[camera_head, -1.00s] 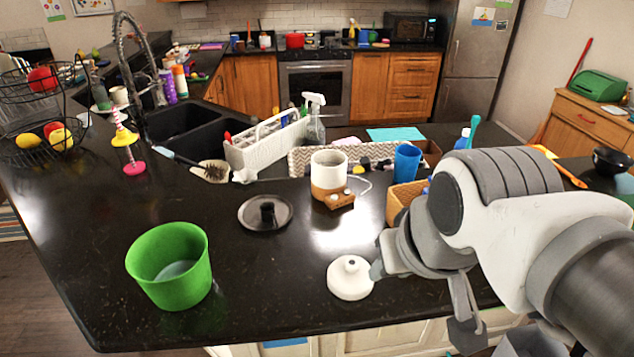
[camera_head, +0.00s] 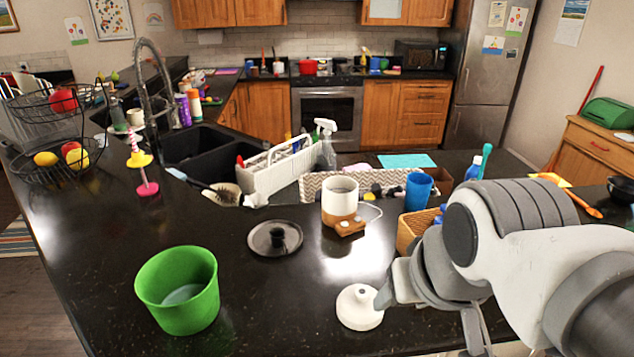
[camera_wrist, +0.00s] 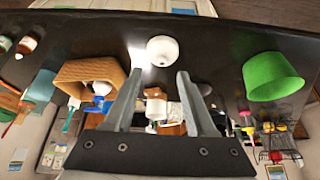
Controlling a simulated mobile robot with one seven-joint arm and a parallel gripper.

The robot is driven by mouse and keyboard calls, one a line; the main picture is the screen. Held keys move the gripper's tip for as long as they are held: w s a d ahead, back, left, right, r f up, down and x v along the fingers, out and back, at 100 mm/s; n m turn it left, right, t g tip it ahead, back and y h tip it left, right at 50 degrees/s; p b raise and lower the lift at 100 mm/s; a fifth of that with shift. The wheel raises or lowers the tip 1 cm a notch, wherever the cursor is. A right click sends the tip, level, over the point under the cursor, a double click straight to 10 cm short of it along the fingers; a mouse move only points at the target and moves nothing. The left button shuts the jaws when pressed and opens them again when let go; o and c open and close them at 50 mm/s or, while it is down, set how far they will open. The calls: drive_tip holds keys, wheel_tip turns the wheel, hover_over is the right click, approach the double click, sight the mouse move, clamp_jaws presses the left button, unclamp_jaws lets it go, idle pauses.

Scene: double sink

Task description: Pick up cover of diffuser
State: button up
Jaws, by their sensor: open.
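The diffuser cover, a white dome with a small spout on top (camera_head: 358,307), sits on the dark counter near its front edge. It also shows in the wrist view (camera_wrist: 162,51), just beyond the gap between my fingertips. My gripper (camera_wrist: 160,73) is open with nothing between its fingers. In the head view its grey finger end (camera_head: 384,297) is close to the right side of the cover; whether they touch I cannot tell. The diffuser body, white above and wood-coloured below (camera_head: 340,196), stands uncovered farther back, with a cord at its right.
A green bowl (camera_head: 178,292) stands left of the cover, and a dark round lid (camera_head: 274,239) lies behind it. A tan hexagonal box (camera_head: 412,230), a blue cup (camera_head: 418,192) and a white caddy (camera_head: 272,174) stand farther back. The counter between bowl and cover is clear.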

drive_tip(key=shift+o, duration=0.8)
drive_tip(key=shift+w+r+m, duration=0.15)
drive_tip(key=shift+w+m, duration=0.15)
drive_tip(key=shift+m, duration=0.2)
drive_tip(key=m+g+y+b, duration=0.1)
drive_tip(key=m+g+b, duration=0.5)
drive_tip(key=m, duration=1.3)
hover_over(362, 291)
drive_tip(key=b, duration=0.1)
drive_tip(key=shift+t, duration=0.3)
drive_tip(key=f, duration=0.9)
drive_tip(key=shift+s+d+f, duration=0.2)
drive_tip(key=shift+w+a+f, duration=0.1)
drive_tip(key=shift+w+f, duration=0.05)
drive_tip(key=shift+f, duration=2.5)
drive_tip(key=shift+c, duration=0.3)
clamp_jaws()
